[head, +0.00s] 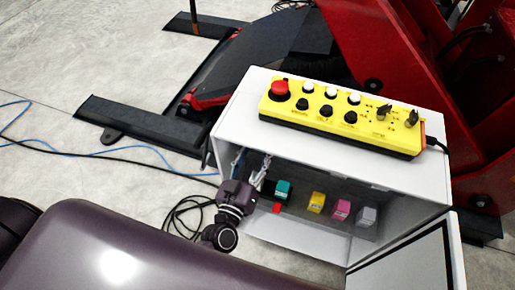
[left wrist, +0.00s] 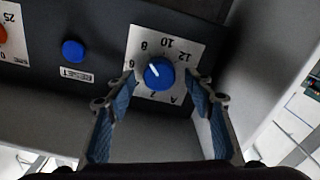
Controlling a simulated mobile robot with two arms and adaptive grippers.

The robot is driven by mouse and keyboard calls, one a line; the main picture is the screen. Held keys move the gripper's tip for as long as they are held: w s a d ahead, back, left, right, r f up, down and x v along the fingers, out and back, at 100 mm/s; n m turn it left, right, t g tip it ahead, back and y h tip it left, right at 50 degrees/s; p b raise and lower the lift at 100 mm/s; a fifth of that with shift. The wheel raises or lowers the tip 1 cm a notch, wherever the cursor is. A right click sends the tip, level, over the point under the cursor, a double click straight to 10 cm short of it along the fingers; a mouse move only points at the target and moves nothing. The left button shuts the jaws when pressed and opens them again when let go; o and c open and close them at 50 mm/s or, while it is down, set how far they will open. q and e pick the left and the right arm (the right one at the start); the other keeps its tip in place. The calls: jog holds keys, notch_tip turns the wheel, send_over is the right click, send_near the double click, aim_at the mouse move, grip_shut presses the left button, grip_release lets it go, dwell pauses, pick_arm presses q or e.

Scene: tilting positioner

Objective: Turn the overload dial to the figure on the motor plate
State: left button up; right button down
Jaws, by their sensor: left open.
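The overload dial (left wrist: 159,73) is a round blue knob with a white pointer line, on a white scale plate (left wrist: 184,47) that appears upside down in the left wrist view. Its pointer aims up-left, roughly between 6 and 8. My left gripper (left wrist: 161,81) is open, one fingertip on each side of the dial; whether they touch it I cannot tell. In the head view my left gripper (head: 254,172) reaches into the left end of the grey cabinet (head: 230,135), where the dial is hidden. No readable motor plate shows. My right gripper is not in view.
A blue reset button (left wrist: 73,51) and an orange dial (left wrist: 2,34) share the dark panel. Several coloured blocks, including a yellow one (head: 316,203), sit in the cabinet. Its door (head: 412,262) stands open. A yellow control box (head: 350,118) lies on top. Cables cross the floor.

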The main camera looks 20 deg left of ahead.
pick_arm(q)
jog(key=shift+w, duration=0.5)
jog(key=c, duration=1.2)
jog(key=shift+o, duration=0.2)
